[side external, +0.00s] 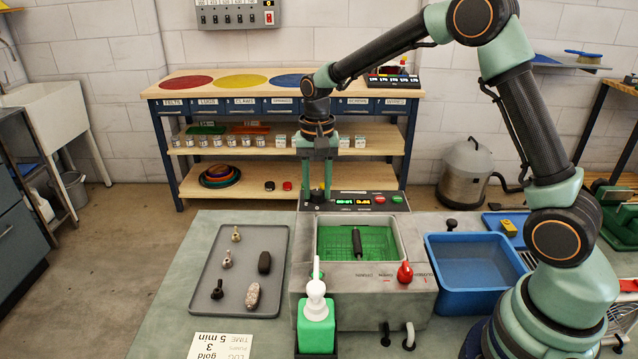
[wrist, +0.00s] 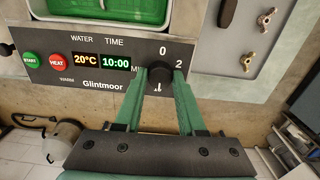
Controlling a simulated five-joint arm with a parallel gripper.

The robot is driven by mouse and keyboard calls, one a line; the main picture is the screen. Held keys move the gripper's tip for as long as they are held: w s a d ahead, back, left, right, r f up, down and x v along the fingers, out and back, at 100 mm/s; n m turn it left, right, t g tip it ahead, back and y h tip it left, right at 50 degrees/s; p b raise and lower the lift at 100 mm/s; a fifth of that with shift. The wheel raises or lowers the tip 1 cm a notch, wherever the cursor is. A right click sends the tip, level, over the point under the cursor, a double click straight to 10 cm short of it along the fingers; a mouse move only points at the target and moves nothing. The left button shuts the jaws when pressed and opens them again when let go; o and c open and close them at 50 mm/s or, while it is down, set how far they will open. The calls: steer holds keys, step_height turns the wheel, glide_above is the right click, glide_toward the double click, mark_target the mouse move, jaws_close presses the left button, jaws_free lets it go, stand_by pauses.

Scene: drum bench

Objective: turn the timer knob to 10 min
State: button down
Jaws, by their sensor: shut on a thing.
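The timer knob (wrist: 160,73) is a small black knob on the dark control panel (wrist: 100,88). My gripper (wrist: 160,78), with its two green fingers, is shut on the knob, one finger on each side. The printed 0 and 2 show beside the knob; another mark below it is partly hidden. The time display (wrist: 115,63) reads 10:00 in green, next to the water display (wrist: 86,58) at 20°C. In the side external view my gripper (side external: 317,192) reaches down to the panel's left end, where its fingers mostly hide the knob.
The green START button (wrist: 30,58) and red HEAT button (wrist: 59,63) sit on the same panel. A green-lined basin (side external: 405,240) stands in front of it. A grey tray (side external: 212,275) with small fittings lies left, a blue bin (side external: 475,300) right.

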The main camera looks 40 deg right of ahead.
mark_target(318, 192)
steer(key=c, duration=0.5)
jaws_free()
steer(key=shift+r, duration=0.15)
step_height(318, 192, up, 12)
steer(key=s+n+t, duration=0.5)
steer(key=s+n, duration=0.3)
steer(key=s, duration=0.9)
steer(key=shift+s+a+r+n+t, duration=0.2)
steer(key=shift+s+a+n+t, duration=0.1)
steer(key=shift+s, duration=0.1)
